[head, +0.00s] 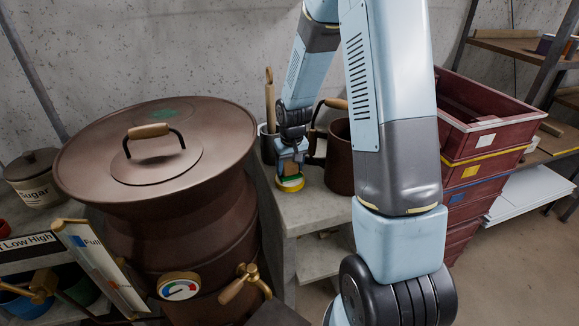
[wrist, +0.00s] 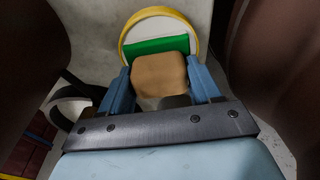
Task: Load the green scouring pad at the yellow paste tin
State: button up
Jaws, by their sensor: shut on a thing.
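The green scouring pad (wrist: 152,46) shows in the wrist view as a green strip at the far edge of a tan block (wrist: 160,75). My gripper (wrist: 160,88) is shut on the tan block, one blue finger at each side. In the head view my gripper (head: 290,155) points down over the stone bench. The yellow paste tin (head: 291,185) stands on the bench directly under it. In the wrist view the tin's yellow rim (wrist: 126,33) rings a pale inside, with the green pad over or within it. I cannot tell whether the pad touches the paste.
A large brown lidded boiler (head: 205,125) with a brass tap stands close on the left. A brown mug (head: 339,160) stands close to the right, and a grey pot (head: 267,143) behind. Stacked red crates (head: 480,150) are at the right. The bench's front is clear.

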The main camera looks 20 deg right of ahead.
jog(key=shift+r, duration=3.5)
